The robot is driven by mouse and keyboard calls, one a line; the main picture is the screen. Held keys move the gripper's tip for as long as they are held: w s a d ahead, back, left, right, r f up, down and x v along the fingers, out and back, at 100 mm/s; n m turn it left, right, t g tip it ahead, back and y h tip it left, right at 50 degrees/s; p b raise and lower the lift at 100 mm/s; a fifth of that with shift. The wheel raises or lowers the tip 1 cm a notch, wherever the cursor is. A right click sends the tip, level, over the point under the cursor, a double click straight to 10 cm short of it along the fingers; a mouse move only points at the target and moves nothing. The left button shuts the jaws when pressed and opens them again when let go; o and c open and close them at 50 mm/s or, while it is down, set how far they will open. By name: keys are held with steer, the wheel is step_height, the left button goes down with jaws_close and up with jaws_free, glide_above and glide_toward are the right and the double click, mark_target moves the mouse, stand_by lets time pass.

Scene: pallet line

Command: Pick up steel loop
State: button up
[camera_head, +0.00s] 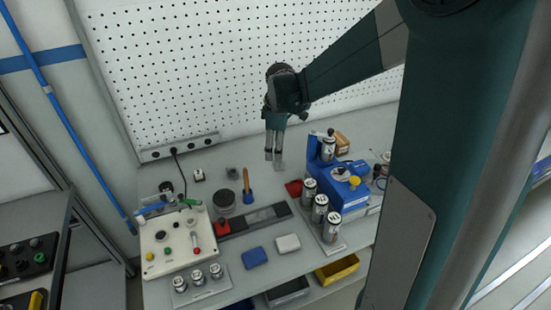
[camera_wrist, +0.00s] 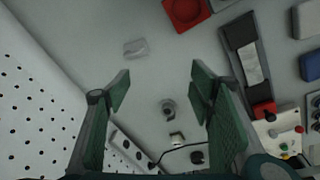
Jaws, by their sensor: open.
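A small grey ring-like metal piece, which looks like the steel loop, lies on the grey bench; in the wrist view it (camera_wrist: 168,108) shows between my fingers, nearer the right one. My gripper is open and empty, pointing down above the back of the bench. In the wrist view its two green fingers (camera_wrist: 160,84) stand wide apart. The loop's exact shape is too small to tell.
A pale clear block (camera_wrist: 136,48) and a small white-and-black part (camera_wrist: 176,138) lie nearby. A red tray (camera_wrist: 186,12), a dark bar (camera_head: 267,215), a control box (camera_head: 173,243) and a blue fixture with cans (camera_head: 345,192) surround the area. The perforated wall (camera_head: 200,75) stands close behind.

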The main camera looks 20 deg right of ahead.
steer(key=w+d+f+n+p, duration=0.1)
steer(key=w+f, duration=0.1)
steer(key=w+d+f+n+g+p, duration=0.1)
steer(key=w+d+f+p, duration=0.1)
steer(key=w+d+f+n+p, duration=0.1)
steer(key=w+f, duration=0.1)
steer(key=w, duration=0.1)
steer(key=shift+d+f+g, duration=0.3)
steer(key=shift+d+f, duration=0.05)
steer(key=shift+w+d+f+n+p, duration=0.3)
steer(key=shift+f+n, duration=0.1)
steer(key=shift+f, duration=0.1)
steer(key=shift+f, duration=0.15)
steer(key=shift+f, duration=1.15)
steer(key=shift+f, duration=0.1)
steer(key=shift+f, duration=2.5)
steer(key=c, duration=1)
